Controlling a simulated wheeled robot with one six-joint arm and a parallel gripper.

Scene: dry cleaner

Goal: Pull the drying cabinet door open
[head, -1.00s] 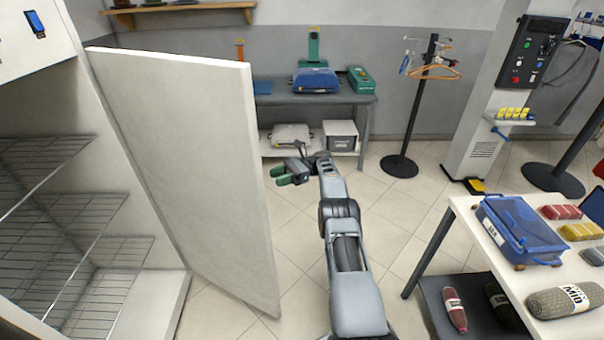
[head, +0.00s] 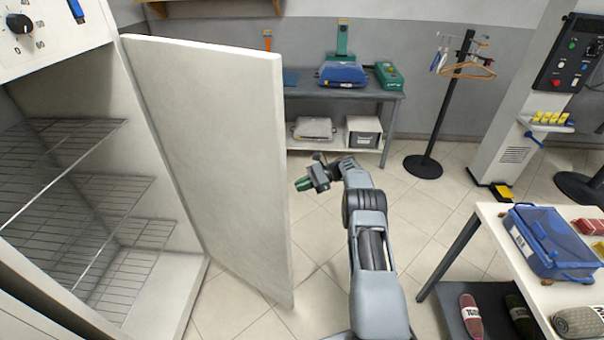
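The drying cabinet door (head: 215,160) is a plain off-white panel and stands swung wide open from the cabinet. The cabinet (head: 60,110) is at the left, its inside showing several wire racks (head: 90,205). No handle shows on the side of the door facing me. My gripper (head: 303,185), with green fingertips, is to the right of the door's free edge, apart from it in the picture. Its fingers are seen small and from the side, so their gap is unclear. I see nothing held in it.
A white table (head: 490,235) with a blue case (head: 548,240) stands at the right. A grey bench (head: 385,93) with boxes is at the back. A coat stand (head: 445,110) and a control column (head: 520,130) stand behind.

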